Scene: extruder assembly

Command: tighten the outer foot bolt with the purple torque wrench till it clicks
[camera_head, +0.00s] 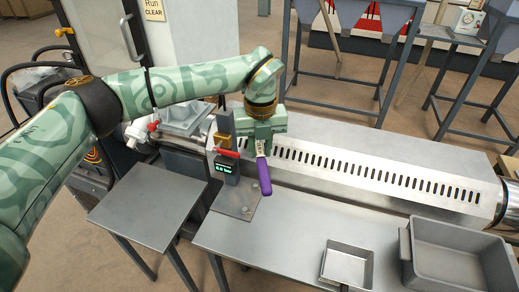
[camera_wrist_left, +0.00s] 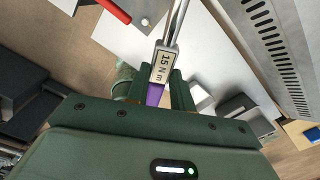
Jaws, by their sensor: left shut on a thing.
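The torque wrench's purple handle (camera_head: 264,178) sticks out below my left gripper (camera_head: 262,150) in the head view. In the left wrist view my left gripper (camera_wrist_left: 157,92) is shut on the wrench, around its purple grip and the "15 N m" label (camera_wrist_left: 164,66). A bright metal shaft (camera_wrist_left: 178,22) runs on from the label to the top edge; its far end is out of view. A grey foot plate (camera_head: 232,199) lies below the gripper with a bolt (camera_head: 246,210) near its front edge. I cannot tell whether the wrench touches a bolt. My right gripper is not in view.
A small display box (camera_head: 227,168) with a red lever (camera_head: 228,153) stands by the foot plate. The long slotted machine cover (camera_head: 380,170) extends right. A small tray (camera_head: 347,264) and a grey bin (camera_head: 455,255) sit on the front bench (camera_head: 290,240). A side table (camera_head: 150,205) stands left.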

